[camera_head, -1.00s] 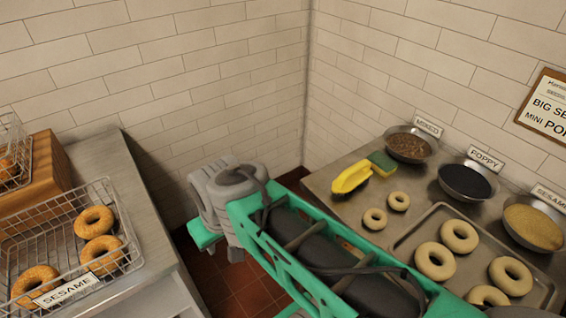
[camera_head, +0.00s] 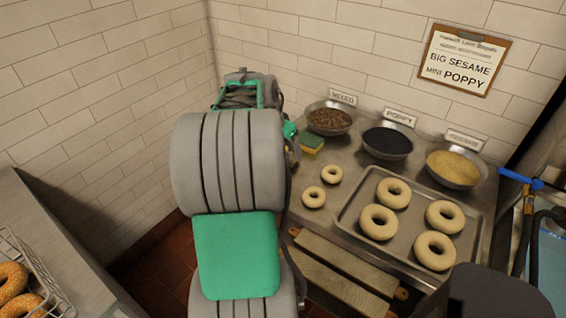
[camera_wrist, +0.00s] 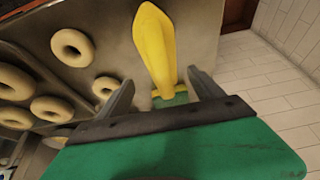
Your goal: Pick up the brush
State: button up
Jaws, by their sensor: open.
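A long yellow object, which looks like the brush (camera_wrist: 156,45), lies on the metal counter in the wrist view. Its bristles cannot be made out. My gripper (camera_wrist: 162,90) is open, with one finger on each side of the brush's near end and nothing clamped. I cannot tell the height of the fingers above the counter.
Two small dough rings (camera_head: 322,184) lie near my arm. A tray (camera_head: 346,222) of larger rings is to their right. Bowls of mixed seeds (camera_head: 329,119), poppy (camera_head: 387,143) and sesame (camera_head: 453,168) line the wall. Tiled walls close off the corner.

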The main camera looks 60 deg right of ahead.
aim_at(287, 170)
jog(key=x, duration=0.5)
jog(key=shift+w+f+p, duration=0.25)
jog(key=shift+f+p, duration=0.15)
jog(key=c, duration=1.6)
jog(key=shift+o, duration=0.2)
jog(key=shift+r, duration=0.55)
jog(key=a+r, duration=0.1)
jog(key=r, duration=0.1)
jog(key=s+a+r+b, duration=0.1)
jog(key=r, duration=0.2)
jog(key=s+a+r, duration=0.1)
jog(key=r, duration=0.1)
jog(key=shift+s+a+r, duration=0.15)
jog(key=shift+a+r, duration=0.1)
jog(key=shift+a, duration=0.1)
jog(key=s+a+r+b, duration=0.1)
jog(key=s+a+r, duration=0.3)
jog(key=a, duration=0.4)
jog(key=shift+s+r+b, duration=0.25)
jog(key=shift+s+b, duration=0.1)
jog(key=shift+s, duration=0.2)
